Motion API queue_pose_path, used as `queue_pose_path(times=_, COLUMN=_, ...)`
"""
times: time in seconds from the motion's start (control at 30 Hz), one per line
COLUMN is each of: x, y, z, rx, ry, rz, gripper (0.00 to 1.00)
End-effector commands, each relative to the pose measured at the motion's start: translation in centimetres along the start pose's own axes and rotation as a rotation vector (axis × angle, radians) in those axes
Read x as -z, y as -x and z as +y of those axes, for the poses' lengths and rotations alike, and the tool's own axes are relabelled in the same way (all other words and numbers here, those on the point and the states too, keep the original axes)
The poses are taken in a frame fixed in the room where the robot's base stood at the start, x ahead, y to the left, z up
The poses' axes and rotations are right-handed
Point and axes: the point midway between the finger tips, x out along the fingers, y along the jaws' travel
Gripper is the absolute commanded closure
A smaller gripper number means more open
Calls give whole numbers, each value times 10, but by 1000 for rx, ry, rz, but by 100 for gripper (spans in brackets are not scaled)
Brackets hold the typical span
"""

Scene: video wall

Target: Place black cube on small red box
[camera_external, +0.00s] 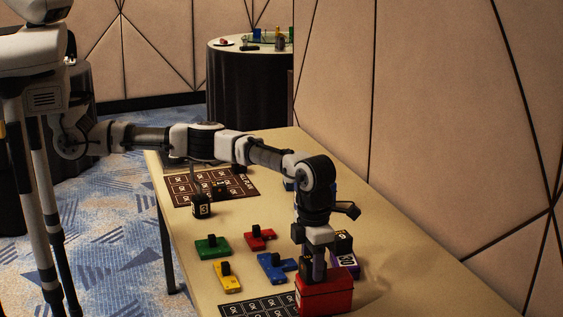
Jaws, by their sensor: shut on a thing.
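My gripper (314,271) points straight down at the near right of the table, right at the top of a red box (326,296). It is shut on a small dark thing, mostly hidden by the fingers; I cannot tell its shape or whether it touches the box. A black cube with a pale mark (343,241) is just behind and right of my gripper, above a purple block (347,263). Another black cube with a yellow mark (201,206) stands at the left edge of the table.
Green (212,245), red (260,237), yellow (228,277) and blue (275,266) pieces with black knobs lie left of my gripper. A dark printed board (262,307) is at the front, a brown one (181,190) further back. The wall borders the table's right side.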

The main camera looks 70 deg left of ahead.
Motion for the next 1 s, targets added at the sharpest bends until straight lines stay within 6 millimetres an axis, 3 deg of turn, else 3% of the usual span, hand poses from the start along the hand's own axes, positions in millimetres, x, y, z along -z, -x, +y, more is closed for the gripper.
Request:
queue_pose_path(times=0.03, x=0, y=-2, z=0, rx=0, ry=0, rz=2, gripper=80)
queue_pose_path(times=0.07, x=0, y=-2, z=0, rx=0, ry=-1, rz=2, gripper=55)
queue_pose_path(times=0.23, x=0, y=-2, z=0, rx=0, ry=-1, rz=1, gripper=35)
queue_pose_path(times=0.63, x=0, y=7, z=0, rx=0, ry=0, rz=-2, gripper=35)
queue_pose_path(times=1.0, x=0, y=82, z=-1, rx=2, ry=1, rz=-1, gripper=35)
